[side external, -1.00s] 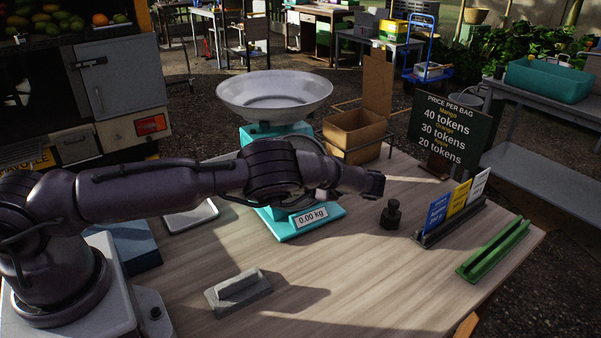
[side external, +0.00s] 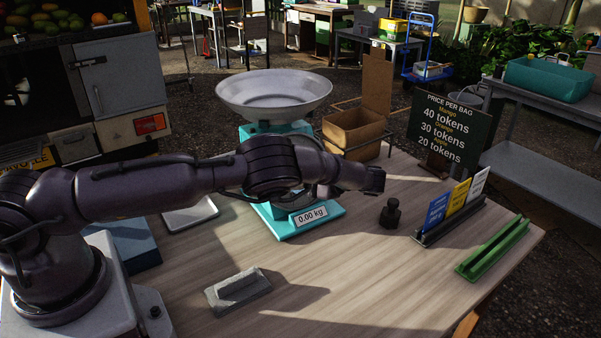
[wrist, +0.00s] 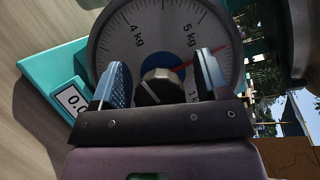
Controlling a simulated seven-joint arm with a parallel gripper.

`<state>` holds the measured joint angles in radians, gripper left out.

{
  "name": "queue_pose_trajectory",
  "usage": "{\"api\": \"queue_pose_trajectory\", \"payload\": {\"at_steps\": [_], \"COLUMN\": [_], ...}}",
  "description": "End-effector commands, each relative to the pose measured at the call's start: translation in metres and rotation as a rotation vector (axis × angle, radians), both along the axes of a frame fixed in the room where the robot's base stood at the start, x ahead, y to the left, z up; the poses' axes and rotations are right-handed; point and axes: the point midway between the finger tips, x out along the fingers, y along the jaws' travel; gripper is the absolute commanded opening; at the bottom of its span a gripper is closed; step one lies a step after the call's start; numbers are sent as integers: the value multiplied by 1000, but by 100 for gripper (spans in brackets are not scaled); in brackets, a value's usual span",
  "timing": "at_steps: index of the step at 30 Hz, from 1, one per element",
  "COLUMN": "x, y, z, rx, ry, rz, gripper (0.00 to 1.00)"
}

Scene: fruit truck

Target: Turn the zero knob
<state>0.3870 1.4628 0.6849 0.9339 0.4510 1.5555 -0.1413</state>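The turquoise scale (side external: 318,228) stands on the table with a wide pale pan (side external: 274,95) on top and a "0.00 kg" label on its base. In the wrist view its round dial (wrist: 160,35) shows kg marks and a red pointer near the 5 kg mark. The zero knob (wrist: 152,90), dark with a pale line, sits on the blue centre of the dial. My gripper (wrist: 164,76) is open, with one blue-padded finger on each side of the knob. Gaps show between the fingers and the knob. My arm hides the knob in the side external view.
A grey block (side external: 238,290) lies at the front of the table. A small black weight (side external: 390,213), a card holder (side external: 450,222) and a green rack (side external: 494,249) stand to the right. A cardboard box (side external: 352,136) and a price sign (side external: 449,128) are behind. The front right is clear.

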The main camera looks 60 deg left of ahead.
Motion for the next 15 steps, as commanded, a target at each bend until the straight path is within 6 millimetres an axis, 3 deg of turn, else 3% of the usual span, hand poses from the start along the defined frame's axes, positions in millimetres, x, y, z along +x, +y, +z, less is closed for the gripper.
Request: {"api": "queue_pose_trajectory", "payload": {"at_steps": [7,15], "x": [3,20], "y": [-8,-45], "z": [1,10], "rx": [0,-1], "ry": [1,-1], "rz": [1,-3], "gripper": [69,69]}}
